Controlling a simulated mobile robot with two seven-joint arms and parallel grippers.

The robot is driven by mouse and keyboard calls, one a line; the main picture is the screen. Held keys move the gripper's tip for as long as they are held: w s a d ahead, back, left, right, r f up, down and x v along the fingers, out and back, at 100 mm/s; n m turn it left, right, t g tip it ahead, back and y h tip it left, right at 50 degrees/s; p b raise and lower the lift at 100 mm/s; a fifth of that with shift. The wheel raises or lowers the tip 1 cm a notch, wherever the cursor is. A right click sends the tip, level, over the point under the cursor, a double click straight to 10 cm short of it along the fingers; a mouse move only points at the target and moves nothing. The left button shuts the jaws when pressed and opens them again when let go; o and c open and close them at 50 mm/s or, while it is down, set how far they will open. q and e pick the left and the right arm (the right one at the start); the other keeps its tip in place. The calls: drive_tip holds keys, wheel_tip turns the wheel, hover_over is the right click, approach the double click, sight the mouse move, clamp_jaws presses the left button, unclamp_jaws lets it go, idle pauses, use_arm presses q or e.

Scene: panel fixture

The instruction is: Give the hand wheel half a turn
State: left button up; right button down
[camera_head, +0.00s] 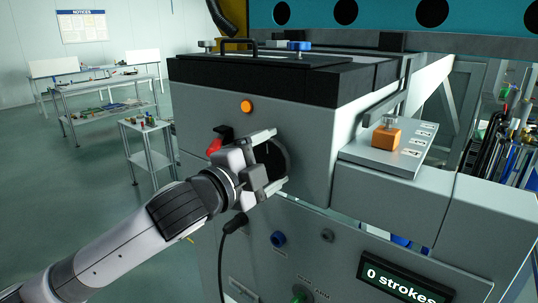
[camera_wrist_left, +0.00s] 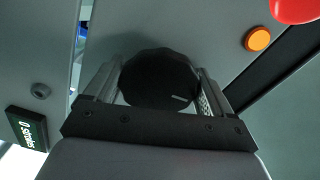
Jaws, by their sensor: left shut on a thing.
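The black round hand wheel (camera_head: 271,158) sits on the grey front panel of the machine. In the left wrist view the wheel (camera_wrist_left: 160,80) lies between the two fingers, with a short pale mark near its lower right edge. My left gripper (camera_head: 272,161) is shut on the wheel, one finger on each side of it. It also shows in the left wrist view (camera_wrist_left: 158,88). Part of the wheel is hidden behind my gripper in the head view. My right gripper is not in view.
A red-handled lever (camera_head: 214,145) and an orange button (camera_head: 246,106) are close to the wheel. An orange block (camera_head: 386,137) sits on a side ledge. Open floor lies left.

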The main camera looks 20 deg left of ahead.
use_arm(q)
drive_tip(key=n, duration=0.4)
drive_tip(key=shift+f+n, duration=0.1)
drive_tip(key=shift+n, duration=0.3)
drive_tip(key=n, duration=0.3)
drive_tip(key=shift+d+n, duration=0.1)
drive_tip(key=shift+n, duration=0.2)
drive_tip(key=n, duration=0.4)
drive_tip(key=shift+d, duration=0.1)
drive_tip(key=shift+n, duration=2.1)
drive_tip(key=o, duration=0.9)
drive_tip(key=shift+s+f, duration=0.1)
drive_tip(key=shift+s, duration=0.05)
